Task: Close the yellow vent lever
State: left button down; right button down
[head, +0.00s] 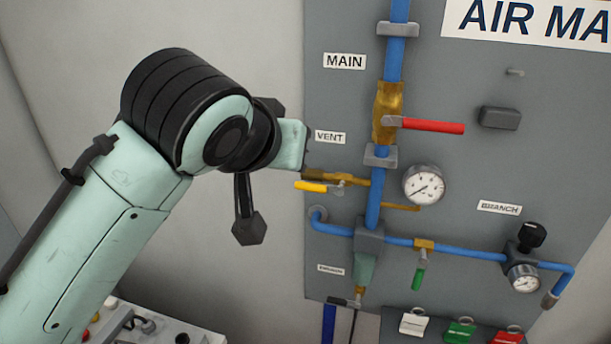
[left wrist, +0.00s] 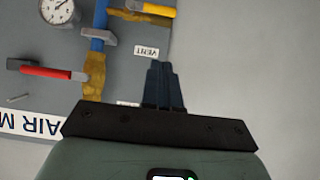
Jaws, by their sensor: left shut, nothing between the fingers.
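The yellow vent lever (head: 311,186) lies about level, just below and along the brass vent pipe (head: 352,180), left of the blue vertical pipe. Its yellow handle points left, away from the blue pipe. In the left wrist view, which is upside down, the yellow lever (left wrist: 158,9) shows at the top edge. My left gripper (left wrist: 164,68) is shut and empty, its fingers below the lever in that picture and apart from it. In the head view the left hand is above and left of the lever, with its fingertips hidden. My right gripper is not in view.
A red main lever (head: 435,126) sticks out to the right above the vent. A pressure gauge (head: 424,185) is right of the blue pipe. A green lever (head: 418,278) hangs on the branch line. The wall left of the panel is bare.

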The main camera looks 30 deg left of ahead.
aim_at(319, 185)
pick_arm(q)
jog(key=shift+w+f, duration=0.1)
